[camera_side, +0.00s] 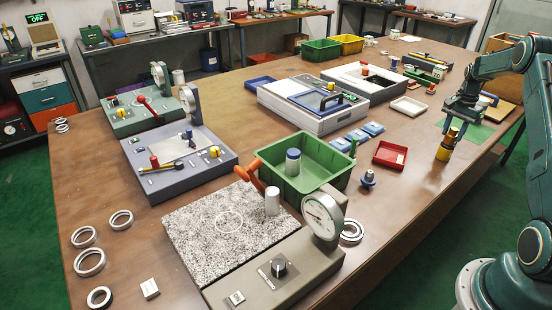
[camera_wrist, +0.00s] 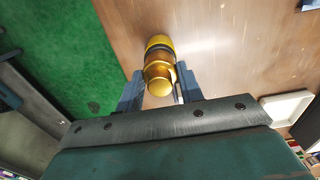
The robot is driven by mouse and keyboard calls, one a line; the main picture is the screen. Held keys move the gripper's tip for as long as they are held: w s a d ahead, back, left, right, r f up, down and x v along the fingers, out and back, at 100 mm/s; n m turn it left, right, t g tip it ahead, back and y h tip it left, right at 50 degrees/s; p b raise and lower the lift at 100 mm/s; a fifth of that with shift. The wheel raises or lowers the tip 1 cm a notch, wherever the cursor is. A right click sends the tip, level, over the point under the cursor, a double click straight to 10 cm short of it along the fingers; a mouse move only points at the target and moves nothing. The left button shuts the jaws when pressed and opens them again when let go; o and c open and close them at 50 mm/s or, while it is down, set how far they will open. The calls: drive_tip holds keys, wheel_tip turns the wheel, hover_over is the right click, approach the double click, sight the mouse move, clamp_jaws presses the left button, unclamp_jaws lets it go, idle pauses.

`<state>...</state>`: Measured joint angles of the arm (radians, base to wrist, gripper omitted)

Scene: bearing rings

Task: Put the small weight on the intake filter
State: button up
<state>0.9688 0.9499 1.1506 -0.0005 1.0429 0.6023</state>
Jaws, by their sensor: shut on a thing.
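My gripper (camera_wrist: 160,88) is shut on a brass-coloured piece with a rounded knob (camera_wrist: 159,74), which I take to be the small weight. In the side view my gripper (camera_side: 455,125) is at the right edge of the table, and the weight (camera_side: 452,134) hangs below it. Directly below is a yellow cylindrical part with a dark band (camera_side: 443,154), also in the wrist view (camera_wrist: 160,42). It may be the intake filter. I cannot tell whether the weight rests on it, or whether the two are one piece.
A red tray (camera_side: 390,155), a cream tray (camera_side: 409,107) and a blue knobbed part (camera_side: 367,180) lie left of my gripper. A green bin (camera_side: 325,165) stands farther left. A green mat (camera_side: 467,132) lies beside my gripper. The table's right edge is close.

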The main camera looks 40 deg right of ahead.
sight(454, 129)
drive_tip(key=shift+f, duration=0.15)
drive_tip(key=o, duration=1.3)
drive_tip(key=shift+f, duration=0.1)
wheel_tip(454, 129, up, 12)
drive_tip(key=shift+r, duration=0.2)
idle(0.4)
